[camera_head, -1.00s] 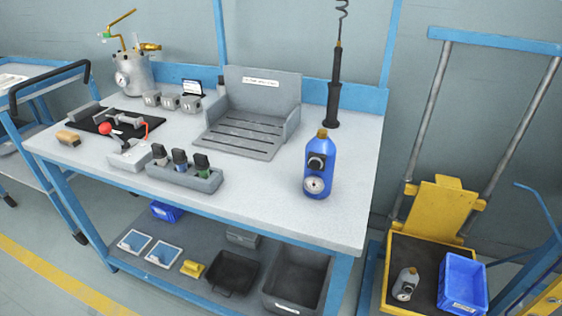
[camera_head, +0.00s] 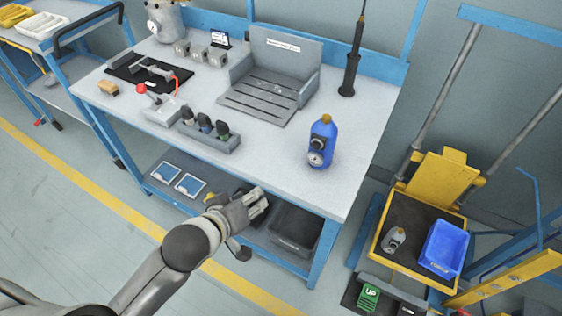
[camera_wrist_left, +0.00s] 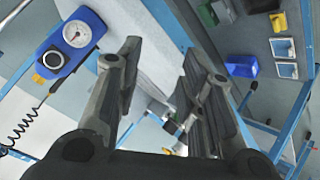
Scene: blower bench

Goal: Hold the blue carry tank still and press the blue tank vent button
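The blue carry tank (camera_head: 323,142) stands upright near the right front of the bench top. It has a brass-coloured cap, a black round knob and a white gauge on its front. In the left wrist view the tank (camera_wrist_left: 88,24) shows at the upper left, with its gauge and a dark round knob facing me. I cannot tell which part is the vent button. My left gripper (camera_head: 256,203) is in front of the bench edge, lower than and left of the tank, not touching it. In the left wrist view its fingers (camera_wrist_left: 160,85) are wide apart with nothing between them. My right gripper is not in view.
The bench top (camera_head: 285,150) is clear around the tank. A grey holder with several dark-topped pieces (camera_head: 208,132) and a grey slotted tray (camera_head: 262,95) stand left of it. A yellow trolley (camera_head: 425,195) with a blue bin (camera_head: 445,250) stands to the right.

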